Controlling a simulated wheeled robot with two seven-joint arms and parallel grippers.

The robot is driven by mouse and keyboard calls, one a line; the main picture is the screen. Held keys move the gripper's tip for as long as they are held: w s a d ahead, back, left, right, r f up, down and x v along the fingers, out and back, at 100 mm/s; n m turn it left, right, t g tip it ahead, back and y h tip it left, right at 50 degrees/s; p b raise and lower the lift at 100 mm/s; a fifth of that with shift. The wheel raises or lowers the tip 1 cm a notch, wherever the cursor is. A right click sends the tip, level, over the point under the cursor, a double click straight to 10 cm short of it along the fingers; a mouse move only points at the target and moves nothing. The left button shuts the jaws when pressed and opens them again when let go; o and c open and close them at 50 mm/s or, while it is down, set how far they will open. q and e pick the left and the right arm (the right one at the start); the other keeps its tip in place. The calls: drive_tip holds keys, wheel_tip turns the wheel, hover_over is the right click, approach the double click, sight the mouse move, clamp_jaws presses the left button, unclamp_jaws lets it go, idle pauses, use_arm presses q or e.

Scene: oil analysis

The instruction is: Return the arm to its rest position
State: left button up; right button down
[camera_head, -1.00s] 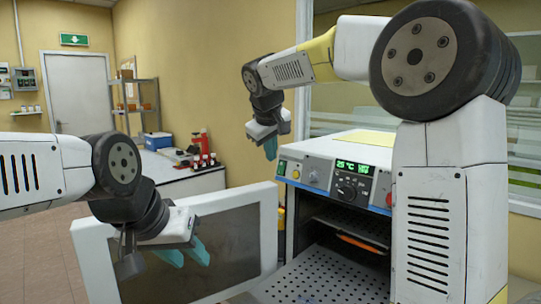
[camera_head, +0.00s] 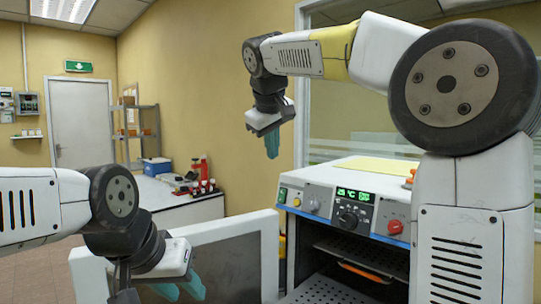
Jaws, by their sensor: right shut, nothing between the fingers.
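My right arm (camera_head: 395,50) is raised and bent on the right. Its gripper (camera_head: 272,146) hangs down, shut and empty, above the left front edge of the oven (camera_head: 340,218). My left arm (camera_head: 45,205) comes in from the left. Its gripper (camera_head: 182,290), with teal fingers, is low in front of the open oven door (camera_head: 240,255). The bottom edge cuts off part of the left gripper. The left fingers look spread apart with nothing visible between them.
The oven's chamber is open, with a perforated shelf (camera_head: 320,290) and an orange-edged item (camera_head: 366,274) inside. A bench (camera_head: 185,208) with a blue box (camera_head: 157,167) and red bottles (camera_head: 204,168) stands behind the door. A wall and window lie beyond.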

drive_tip(key=s+d+f+m+y, duration=0.1)
drive_tip(key=s+d+f+m, duration=0.1)
drive_tip(key=s+d+f, duration=0.2)
drive_tip(key=s+d+f+m+y, duration=0.1)
drive_tip(key=s+d+f, duration=0.3)
drive_tip(key=s+f, duration=0.6)
drive_tip(key=s+d+f+m+g+y, duration=0.1)
drive_tip(key=s+d+f+m, duration=0.3)
drive_tip(key=s+f, duration=0.3)
drive_tip(key=s, duration=0.4)
drive_tip(key=shift+f, duration=0.3)
drive_tip(key=shift+s+d, duration=0.1)
drive_tip(key=shift+d, duration=0.05)
